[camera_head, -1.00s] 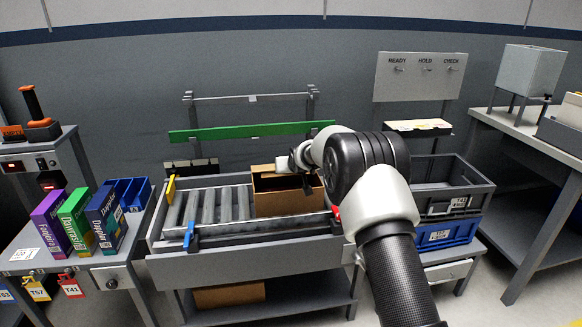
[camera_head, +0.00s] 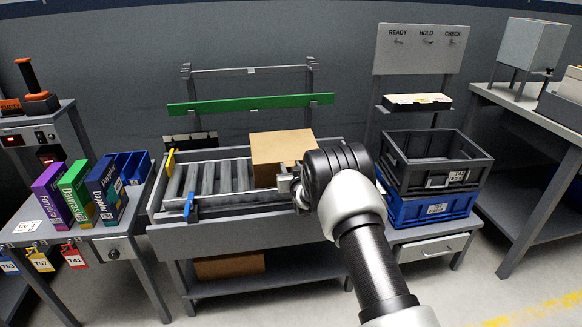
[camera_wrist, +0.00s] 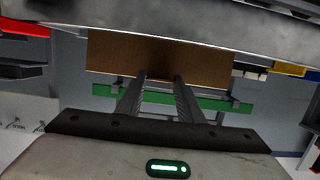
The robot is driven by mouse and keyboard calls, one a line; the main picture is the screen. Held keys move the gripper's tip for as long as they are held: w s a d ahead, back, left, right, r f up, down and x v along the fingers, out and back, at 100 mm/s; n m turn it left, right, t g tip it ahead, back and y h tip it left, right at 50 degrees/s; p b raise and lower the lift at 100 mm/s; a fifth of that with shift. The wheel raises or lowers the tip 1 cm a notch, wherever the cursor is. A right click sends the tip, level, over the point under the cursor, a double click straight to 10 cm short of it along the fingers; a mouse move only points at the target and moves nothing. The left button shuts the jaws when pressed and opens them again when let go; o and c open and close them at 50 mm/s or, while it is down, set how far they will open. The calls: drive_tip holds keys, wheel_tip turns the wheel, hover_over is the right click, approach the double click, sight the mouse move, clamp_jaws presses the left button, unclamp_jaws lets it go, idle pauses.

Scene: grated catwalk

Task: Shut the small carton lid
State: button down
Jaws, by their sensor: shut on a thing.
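The small brown carton (camera_head: 265,176) stands on the roller conveyor at its right end. My wrist hides the carton's lower right front.
The conveyor rollers (camera_head: 212,178) left of the carton are free. A green bar (camera_head: 250,103) runs behind it. Stacked black (camera_head: 436,160) and blue crates (camera_head: 428,207) stand close to the right of my arm. Boxed books (camera_head: 105,190) stand on the left table.

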drive_tip(key=shift+s+d+f, duration=0.1)
drive_tip(key=shift+s+f, duration=0.1)
drive_tip(key=shift+f, duration=0.35)
drive_tip(key=shift+s+f, duration=0.15)
drive_tip(key=shift+f, duration=0.35)
drive_tip(key=c, duration=1.5)
unclamp_jaws()
drive_tip(key=shift+c, duration=0.2)
drive_tip(key=o, duration=0.3)
drive_tip(key=shift+w+f, duration=0.15)
drive_tip(key=shift+o, duration=0.2)
drive_tip(key=r+p+v, duration=0.1)
drive_tip(key=p+v, duration=0.3)
drive_tip(key=v, duration=1.3)
drive_tip(key=shift+r, duration=0.2)
